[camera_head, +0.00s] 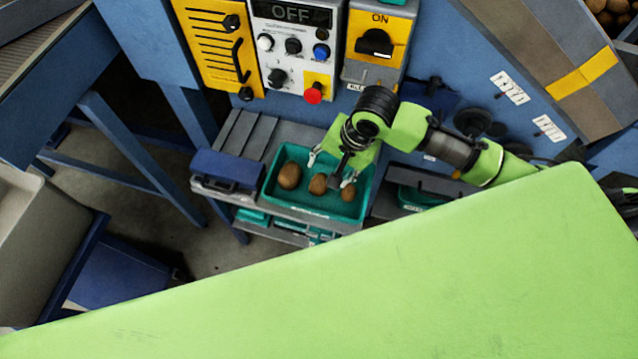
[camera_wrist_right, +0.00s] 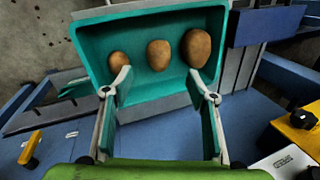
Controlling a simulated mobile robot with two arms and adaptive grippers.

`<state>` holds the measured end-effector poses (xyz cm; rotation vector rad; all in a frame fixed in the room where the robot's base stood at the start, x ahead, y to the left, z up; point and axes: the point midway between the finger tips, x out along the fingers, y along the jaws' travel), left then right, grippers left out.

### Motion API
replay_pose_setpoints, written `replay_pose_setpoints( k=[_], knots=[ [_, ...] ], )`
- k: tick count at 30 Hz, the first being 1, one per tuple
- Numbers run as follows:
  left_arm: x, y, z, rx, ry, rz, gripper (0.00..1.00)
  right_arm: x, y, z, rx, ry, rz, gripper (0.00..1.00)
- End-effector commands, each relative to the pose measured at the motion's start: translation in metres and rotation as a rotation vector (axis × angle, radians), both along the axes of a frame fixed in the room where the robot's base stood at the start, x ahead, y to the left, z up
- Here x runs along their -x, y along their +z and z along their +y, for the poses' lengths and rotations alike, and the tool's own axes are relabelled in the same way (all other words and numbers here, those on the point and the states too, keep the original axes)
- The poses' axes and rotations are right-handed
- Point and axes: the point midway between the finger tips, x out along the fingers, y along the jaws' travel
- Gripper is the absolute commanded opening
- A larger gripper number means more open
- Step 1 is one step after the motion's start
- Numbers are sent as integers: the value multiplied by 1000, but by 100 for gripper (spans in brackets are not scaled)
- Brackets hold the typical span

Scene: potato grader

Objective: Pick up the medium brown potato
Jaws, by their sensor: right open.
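Three brown potatoes lie in a row in a teal tray (camera_head: 300,208). The medium potato (camera_head: 318,184) is in the middle, between the largest potato (camera_head: 289,176) on the left and the smallest potato (camera_head: 348,191) on the right. In the right wrist view the order is reversed, with the medium potato (camera_wrist_right: 159,55) still central. My right gripper (camera_head: 331,170) is open and empty above the tray. In the wrist view its fingertips (camera_wrist_right: 165,88) are spread to either side, short of the medium potato. My left gripper is not in view.
The tray stands on a grey slatted shelf (camera_head: 245,135) beside a dark blue box (camera_head: 226,170). A control panel (camera_head: 292,45) with a red button (camera_head: 313,94) rises behind. Blue frame legs (camera_head: 130,145) stand at left.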

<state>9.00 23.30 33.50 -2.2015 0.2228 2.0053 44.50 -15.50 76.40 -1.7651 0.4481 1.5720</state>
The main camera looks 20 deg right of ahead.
Motion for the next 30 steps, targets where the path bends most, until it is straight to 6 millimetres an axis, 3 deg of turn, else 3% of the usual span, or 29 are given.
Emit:
replay_pose_setpoints(
  k=[6, 13, 21, 30],
  knots=[
    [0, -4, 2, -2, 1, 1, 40, -8, -37, 7, 1, 0, -1, 52],
    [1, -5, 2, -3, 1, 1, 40, -10, -53, 11, 0, 2, -2, 52],
    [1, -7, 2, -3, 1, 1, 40, -15, -91, 17, 1, 2, -1, 52],
    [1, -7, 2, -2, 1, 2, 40, -16, -97, 18, 1, 2, -3, 52]
  ],
)
